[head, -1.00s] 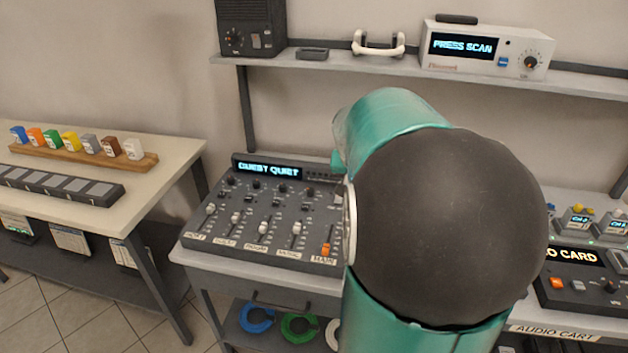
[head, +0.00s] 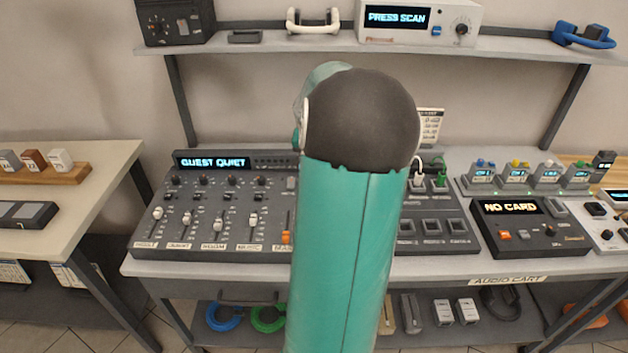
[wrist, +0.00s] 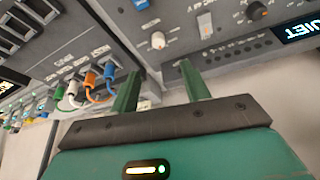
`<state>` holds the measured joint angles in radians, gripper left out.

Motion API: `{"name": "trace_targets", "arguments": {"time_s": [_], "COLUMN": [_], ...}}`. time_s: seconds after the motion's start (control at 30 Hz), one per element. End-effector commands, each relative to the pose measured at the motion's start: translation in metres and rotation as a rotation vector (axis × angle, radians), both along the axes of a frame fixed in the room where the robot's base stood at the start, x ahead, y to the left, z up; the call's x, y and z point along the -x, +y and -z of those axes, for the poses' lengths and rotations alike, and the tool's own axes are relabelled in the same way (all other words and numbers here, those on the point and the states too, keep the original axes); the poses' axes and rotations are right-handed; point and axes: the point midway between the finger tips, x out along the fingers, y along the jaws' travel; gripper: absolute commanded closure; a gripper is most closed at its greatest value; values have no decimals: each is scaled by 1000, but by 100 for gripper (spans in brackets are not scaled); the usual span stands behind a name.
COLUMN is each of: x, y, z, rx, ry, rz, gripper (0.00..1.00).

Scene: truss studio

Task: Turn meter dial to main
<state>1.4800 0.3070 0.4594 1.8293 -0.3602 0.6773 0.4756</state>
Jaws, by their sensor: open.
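The grey mixer console (head: 150,225) stands on the cart, its display (head: 212,162) reading "GUEST QUIET". I cannot make out a dial marked meter; part of the console is hidden behind my arm. In the wrist view the console is tilted, with the end of its display (wrist: 300,27), a dark orange-marked knob (wrist: 257,12) and a pale knob (wrist: 158,41). My gripper (wrist: 160,70) is open and empty, its green fingers apart near the console's display-side edge. I cannot tell whether they touch it. The gripper is hidden in the head view.
Right of my arm are a patch panel (head: 433,227) with cables and a "NO CARD" unit (head: 528,225). Coloured cables (wrist: 90,80) run close to my fingers. A shelf (head: 260,49) above holds a white "PRESS SCAN" unit (head: 420,22). A side table (head: 90,165) stands left.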

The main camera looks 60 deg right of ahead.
Motion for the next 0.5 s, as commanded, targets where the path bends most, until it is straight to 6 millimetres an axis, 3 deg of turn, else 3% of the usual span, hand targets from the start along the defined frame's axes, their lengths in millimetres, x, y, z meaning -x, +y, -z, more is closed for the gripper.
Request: {"name": "trace_targets", "arguments": {"time_s": [0.5], "x": [-11], "y": [-35], "z": [91], "rx": [-5], "ry": [1], "rz": [-1], "gripper": [53]}}
